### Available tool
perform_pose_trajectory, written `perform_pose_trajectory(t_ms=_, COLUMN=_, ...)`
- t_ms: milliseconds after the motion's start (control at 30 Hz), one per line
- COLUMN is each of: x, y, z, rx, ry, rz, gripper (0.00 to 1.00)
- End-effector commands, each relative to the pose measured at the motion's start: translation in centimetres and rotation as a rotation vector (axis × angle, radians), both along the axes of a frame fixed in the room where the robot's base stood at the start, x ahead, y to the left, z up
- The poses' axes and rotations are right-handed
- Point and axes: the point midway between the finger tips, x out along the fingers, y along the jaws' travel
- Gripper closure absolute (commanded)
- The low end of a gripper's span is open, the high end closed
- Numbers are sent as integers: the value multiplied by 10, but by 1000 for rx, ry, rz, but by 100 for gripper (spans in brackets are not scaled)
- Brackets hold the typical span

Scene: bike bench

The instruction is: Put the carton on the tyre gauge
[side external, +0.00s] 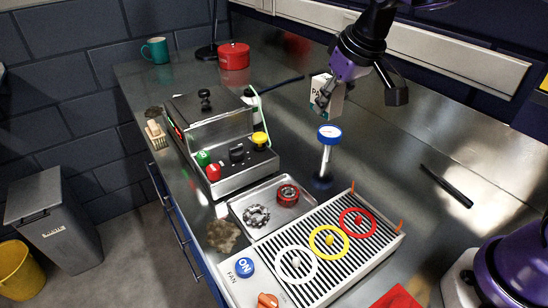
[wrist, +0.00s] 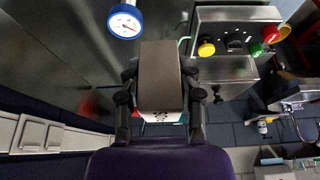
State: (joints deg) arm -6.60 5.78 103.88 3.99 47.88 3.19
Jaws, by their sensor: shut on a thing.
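The carton (side external: 335,98) is a small white box with dark lettering. In the wrist view the carton (wrist: 160,75) shows a grey-brown face between the two fingers. My gripper (side external: 328,94) is shut on it and holds it in the air; it also shows in the wrist view (wrist: 160,98). The tyre gauge (side external: 329,134) has a white dial with a blue rim on an upright post with a dark round base. In the side view the carton is just above the dial, with a small gap in the picture. In the wrist view the gauge (wrist: 125,22) is at upper left, apart from the carton.
A metal machine (side external: 212,130) with coloured knobs stands left of the gauge. In front are a steel tray (side external: 272,190) with small parts and a ribbed panel (side external: 325,262) with coloured rings. A black bar (side external: 446,187) lies right. A red pot (side external: 233,56) stands behind.

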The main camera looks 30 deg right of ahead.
Motion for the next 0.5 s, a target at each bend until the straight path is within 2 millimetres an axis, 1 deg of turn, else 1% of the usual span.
perform_pose_trajectory(t_ms=33, x=6, y=-14, z=-9, rx=0, ry=5, rz=-9, gripper=100)
perform_pose_trajectory(t_ms=100, x=14, y=-28, z=-19, rx=0, ry=3, rz=-6, gripper=100)
perform_pose_trajectory(t_ms=200, x=22, y=-43, z=-29, rx=1, ry=2, rz=-4, gripper=100)
perform_pose_trajectory(t_ms=300, x=27, y=-51, z=-35, rx=1, ry=0, rz=0, gripper=100)
perform_pose_trajectory(t_ms=367, x=28, y=-53, z=-37, rx=1, ry=-1, rz=1, gripper=100)
perform_pose_trajectory(t_ms=433, x=28, y=-54, z=-46, rx=1, ry=2, rz=3, gripper=100)
perform_pose_trajectory(t_ms=500, x=28, y=-54, z=-58, rx=1, ry=3, rz=3, gripper=100)
